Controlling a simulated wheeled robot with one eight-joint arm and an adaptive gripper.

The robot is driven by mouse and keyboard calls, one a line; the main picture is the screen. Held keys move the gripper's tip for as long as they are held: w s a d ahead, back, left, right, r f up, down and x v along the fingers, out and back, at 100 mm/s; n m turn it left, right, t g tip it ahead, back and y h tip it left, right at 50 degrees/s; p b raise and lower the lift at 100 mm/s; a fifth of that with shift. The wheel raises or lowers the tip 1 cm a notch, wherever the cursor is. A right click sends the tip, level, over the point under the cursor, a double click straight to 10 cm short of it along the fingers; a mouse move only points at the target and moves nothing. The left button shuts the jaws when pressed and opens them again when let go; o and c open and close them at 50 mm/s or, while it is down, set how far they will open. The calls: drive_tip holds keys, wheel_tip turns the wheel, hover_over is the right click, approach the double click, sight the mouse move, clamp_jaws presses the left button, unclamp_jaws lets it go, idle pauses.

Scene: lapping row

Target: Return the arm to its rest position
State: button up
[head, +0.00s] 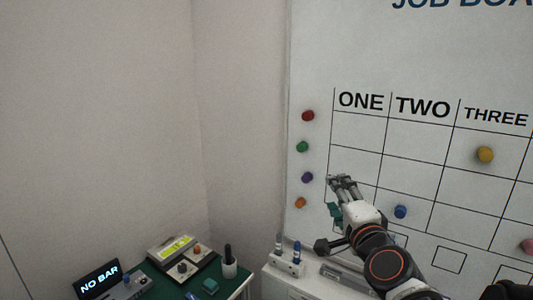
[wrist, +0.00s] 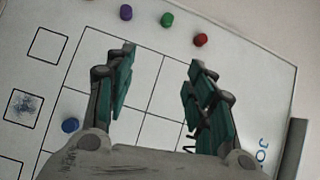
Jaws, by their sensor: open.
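My gripper (head: 338,181) is raised in front of the lower left part of the job board (head: 410,70), at the left edge of the grid. In the wrist view my gripper (wrist: 160,60) has its two dark green fingers spread wide, with only the board's grid between them. Nothing is held. My arm reaches up from the lower right in the head view. A gap between the fingertips and the board cannot be judged.
Red (head: 308,116), green (head: 303,147), purple (head: 307,177) and orange (head: 300,202) magnets line the board's left edge. Blue (head: 400,212), yellow (head: 485,154) and pink (head: 527,246) ones sit on the grid. A marker holder (head: 287,262) stands below; a green bench (head: 165,285) is lower left.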

drive_tip(key=s+d+f+n+g, duration=0.1)
drive_tip(key=s+f+n+g, duration=0.4)
drive_tip(key=s, duration=0.5)
drive_tip(key=s+d+f+n+g+h, duration=0.1)
drive_tip(key=s+d+f+n+g, duration=0.1)
drive_tip(key=s+f+n+g, duration=0.3)
drive_tip(key=s+f+n, duration=0.3)
drive_tip(key=s+n, duration=0.2)
drive_tip(key=shift+s+f+n+g, duration=0.3)
drive_tip(key=shift+s+f+g, duration=0.05)
drive_tip(key=shift+f+g, duration=0.05)
drive_tip(key=shift+d, duration=0.15)
